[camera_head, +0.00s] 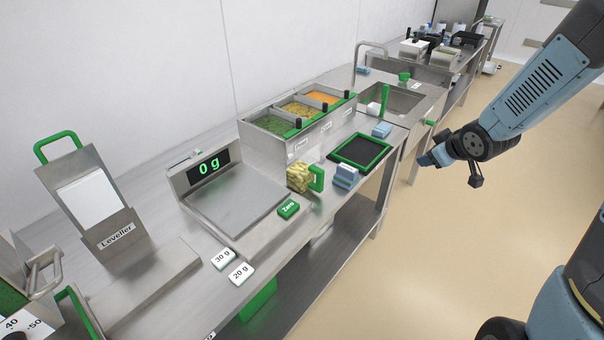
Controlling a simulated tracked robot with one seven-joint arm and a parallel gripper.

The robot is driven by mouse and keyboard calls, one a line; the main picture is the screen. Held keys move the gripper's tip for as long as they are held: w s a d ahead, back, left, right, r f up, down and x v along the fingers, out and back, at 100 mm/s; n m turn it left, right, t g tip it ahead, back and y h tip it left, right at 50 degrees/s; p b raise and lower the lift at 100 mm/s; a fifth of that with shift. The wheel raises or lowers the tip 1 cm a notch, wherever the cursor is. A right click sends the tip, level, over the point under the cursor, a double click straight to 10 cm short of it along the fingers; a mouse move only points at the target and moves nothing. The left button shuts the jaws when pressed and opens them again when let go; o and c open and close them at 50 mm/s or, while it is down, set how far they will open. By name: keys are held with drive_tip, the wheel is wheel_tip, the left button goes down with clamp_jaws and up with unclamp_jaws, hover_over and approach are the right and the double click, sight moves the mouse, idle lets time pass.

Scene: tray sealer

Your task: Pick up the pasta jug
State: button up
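The pasta jug (299,178) stands upright on the steel counter, right of the scale and in front of the ingredient bins. It looks clear and full of yellowish pasta, with a green handle on its right side. My gripper (428,160) hangs at the right of the view, well to the right of the jug and apart from it. It appears out past the counter's front edge, above the floor. Its fingers are too small and dark to tell whether they are open or shut.
The scale (236,199) reads 0 g, with a green Zero button (289,209). Blue sponge-like blocks (346,175) and a green-rimmed black tray (360,152) stand right of the jug. Bins (298,149) stand behind it. The floor (440,260) in front is clear.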

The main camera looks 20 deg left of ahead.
drive_tip(key=a+f+n+y, duration=0.2)
drive_tip(key=a+f+y, duration=0.1)
drive_tip(key=a+f, duration=0.25)
drive_tip(key=n+g+y, duration=0.1)
drive_tip(key=y, duration=0.9)
approach(323, 179)
drive_tip(key=x, duration=0.5)
drive_tip(key=shift+a, duration=0.4)
drive_tip(key=shift+x, duration=3.1)
drive_tip(key=shift+w, duration=0.15)
clamp_jaws()
